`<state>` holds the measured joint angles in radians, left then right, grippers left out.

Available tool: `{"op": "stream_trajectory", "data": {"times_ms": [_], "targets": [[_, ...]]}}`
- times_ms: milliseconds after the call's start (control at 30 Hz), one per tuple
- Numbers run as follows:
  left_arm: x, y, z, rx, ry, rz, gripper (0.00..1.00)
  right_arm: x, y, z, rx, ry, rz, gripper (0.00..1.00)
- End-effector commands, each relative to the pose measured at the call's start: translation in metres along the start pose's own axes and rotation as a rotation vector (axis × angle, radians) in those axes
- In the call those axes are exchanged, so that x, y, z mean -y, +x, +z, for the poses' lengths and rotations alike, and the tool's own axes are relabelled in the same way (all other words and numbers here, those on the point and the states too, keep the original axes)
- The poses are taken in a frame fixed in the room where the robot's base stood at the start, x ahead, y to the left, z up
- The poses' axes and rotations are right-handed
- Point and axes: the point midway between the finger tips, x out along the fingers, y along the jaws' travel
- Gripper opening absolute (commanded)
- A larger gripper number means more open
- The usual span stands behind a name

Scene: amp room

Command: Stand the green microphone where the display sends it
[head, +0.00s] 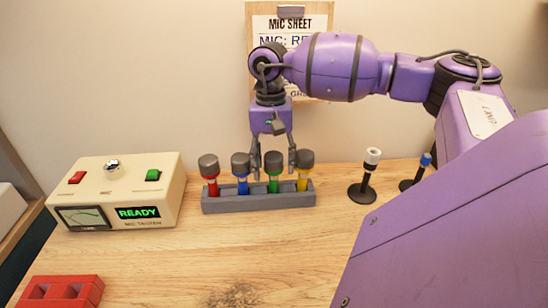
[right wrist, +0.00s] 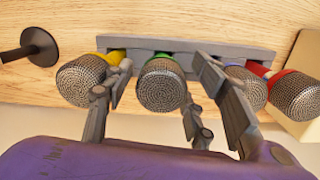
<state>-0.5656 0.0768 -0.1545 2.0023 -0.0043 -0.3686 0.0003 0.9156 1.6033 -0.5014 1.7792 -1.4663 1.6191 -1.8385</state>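The green microphone (head: 273,175) stands upright in a grey rack (head: 230,205), between the blue (head: 241,172) and yellow (head: 305,168) ones. My right gripper (head: 274,172) points down around the green microphone, one finger on each side. In the right wrist view the fingers are spread, with gaps beside the green microphone's grey head (right wrist: 161,86). A beige box has a display (head: 139,212) reading "READY". A black stand with a white top (head: 366,176) and one with a blue top (head: 418,172) stand right of the rack. My left gripper is out of view.
A red microphone (head: 210,175) fills the rack's left end. The box has a red button (head: 77,178) and a green one (head: 153,175). A slotted red block (head: 60,291) lies front left. A "MIC SHEET" clipboard (head: 252,30) is partly hidden by my arm.

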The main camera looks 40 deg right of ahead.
Motion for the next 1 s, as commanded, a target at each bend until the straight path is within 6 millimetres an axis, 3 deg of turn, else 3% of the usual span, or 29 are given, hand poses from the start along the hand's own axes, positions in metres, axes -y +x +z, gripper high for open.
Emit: {"op": "stream_trajectory", "data": {"times_ms": [233,367,800,1000], "targets": [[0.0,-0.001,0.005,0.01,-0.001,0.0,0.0,0.0,0.0,0.0,0.001,0.0,0.001,0.52],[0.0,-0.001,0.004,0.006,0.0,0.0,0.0,0.0,-0.011,0.0,-0.001,0.001,-0.001,0.52],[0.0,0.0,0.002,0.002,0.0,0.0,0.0,0.001,-0.099,0.0,-0.001,0.0,-0.003,0.52],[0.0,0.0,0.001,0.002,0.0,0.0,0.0,0.0,-0.118,0.0,0.0,0.0,0.0,0.52]]}}
